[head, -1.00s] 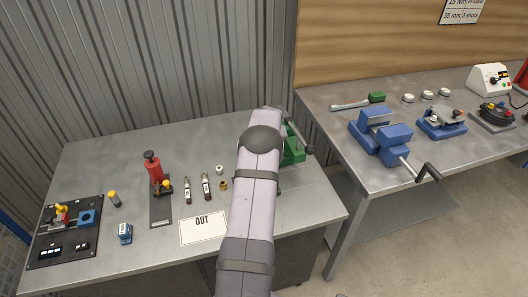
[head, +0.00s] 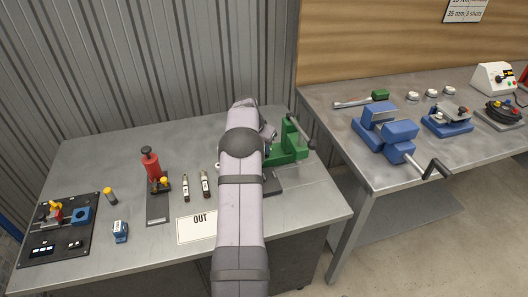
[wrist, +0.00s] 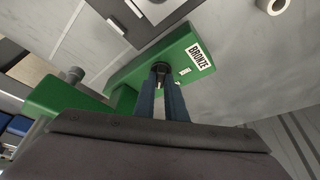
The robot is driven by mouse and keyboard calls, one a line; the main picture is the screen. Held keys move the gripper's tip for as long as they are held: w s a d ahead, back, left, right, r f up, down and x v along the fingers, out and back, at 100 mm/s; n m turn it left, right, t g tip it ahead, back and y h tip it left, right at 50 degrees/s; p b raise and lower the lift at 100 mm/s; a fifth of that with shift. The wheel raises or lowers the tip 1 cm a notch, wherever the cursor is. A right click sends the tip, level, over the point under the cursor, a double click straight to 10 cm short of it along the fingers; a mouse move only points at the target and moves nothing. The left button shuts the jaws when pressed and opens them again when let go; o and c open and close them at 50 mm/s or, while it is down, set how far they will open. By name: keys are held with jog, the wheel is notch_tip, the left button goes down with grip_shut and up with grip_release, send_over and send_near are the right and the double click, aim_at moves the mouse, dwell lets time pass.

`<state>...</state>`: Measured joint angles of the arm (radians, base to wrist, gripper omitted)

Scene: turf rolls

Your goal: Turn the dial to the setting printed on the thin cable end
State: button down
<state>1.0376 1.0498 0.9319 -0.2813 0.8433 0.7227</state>
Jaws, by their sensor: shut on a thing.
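In the wrist view my gripper (wrist: 162,78) has its two blue-grey fingers closed on a small black dial (wrist: 160,67) on a green machine (wrist: 190,45). A white label reading BRONZE (wrist: 201,56) and a small white tag lie beside the dial; the tag's marking is too small to read. In the head view the green machine (head: 288,150) stands at the table's back right, partly behind my arm. Two slim labelled cable ends, one thinner (head: 186,188) and one thicker (head: 205,184), stand left of my arm. Their print is too small to read.
A white OUT card (head: 198,229) lies at the front of the table (head: 110,160). A red-handled tool (head: 151,165), a blue block (head: 120,231) and a black panel (head: 38,250) stand to the left. A blue vise (head: 385,130) is on the right bench.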

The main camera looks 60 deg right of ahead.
jog(key=shift+m+g, duration=0.3)
jog(key=shift+m, duration=0.5)
jog(key=c, duration=1.8)
grip_release()
jog(key=shift+b, duration=0.3)
jog(key=b+v, duration=0.2)
jog(key=v, duration=0.5)
jog(key=shift+r, duration=0.2)
